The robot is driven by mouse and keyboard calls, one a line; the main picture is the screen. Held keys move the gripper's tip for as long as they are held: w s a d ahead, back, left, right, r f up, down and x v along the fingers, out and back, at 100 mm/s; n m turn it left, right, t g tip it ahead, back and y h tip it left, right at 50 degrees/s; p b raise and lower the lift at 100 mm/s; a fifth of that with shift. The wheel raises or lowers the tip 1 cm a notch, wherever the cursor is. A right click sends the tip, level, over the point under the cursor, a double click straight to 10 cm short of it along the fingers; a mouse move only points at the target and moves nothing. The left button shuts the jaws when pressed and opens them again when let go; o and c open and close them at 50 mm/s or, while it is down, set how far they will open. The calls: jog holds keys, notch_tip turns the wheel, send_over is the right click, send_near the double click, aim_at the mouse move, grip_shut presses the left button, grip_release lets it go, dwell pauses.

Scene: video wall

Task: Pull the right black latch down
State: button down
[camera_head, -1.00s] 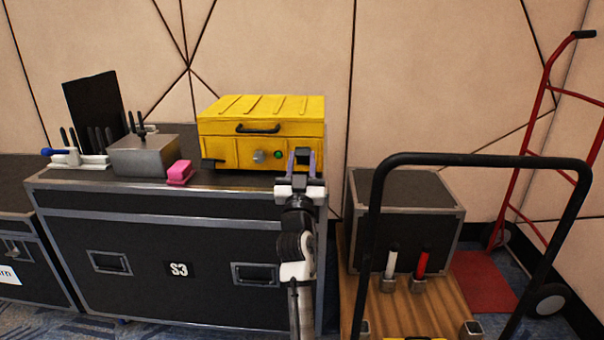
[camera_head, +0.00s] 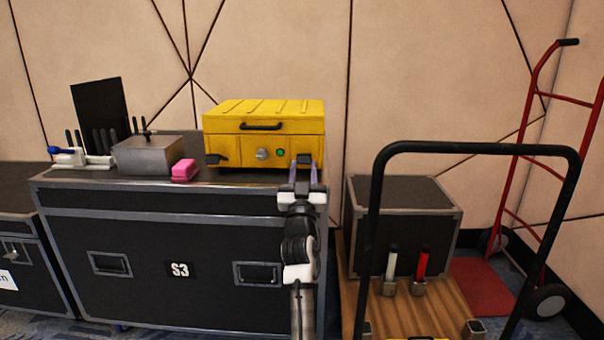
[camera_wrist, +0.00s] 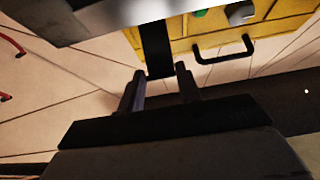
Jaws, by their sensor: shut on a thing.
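The yellow box (camera_head: 264,118) sits on top of the black S3 case, with its lid shut. Its black handle (camera_head: 261,126), a grey knob and a green button are on the front. The left black latch (camera_head: 212,159) is at the front's lower left. The right black latch (camera_head: 304,158) is at the front's lower right, partly hidden by my gripper (camera_head: 304,170). In the wrist view, the right latch (camera_wrist: 157,48) is a dark bar reaching between the two fingertips (camera_wrist: 160,73). My gripper is shut on it.
The black S3 case (camera_head: 140,240) stands below my gripper. A pink block (camera_head: 183,170) and a grey metal box (camera_head: 147,156) are left of the yellow box. A cart with a black push bar (camera_head: 480,147) stands to the right.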

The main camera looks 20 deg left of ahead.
jog(key=shift+w+f, duration=0.3)
jog(key=shift+f, duration=0.4)
jog(key=c, duration=1)
grip_release()
jog(key=shift+w+a+f, duration=0.1)
jog(key=shift+a+f, duration=0.05)
jog(key=shift+o, duration=0.2)
jog(key=shift+r, duration=0.3)
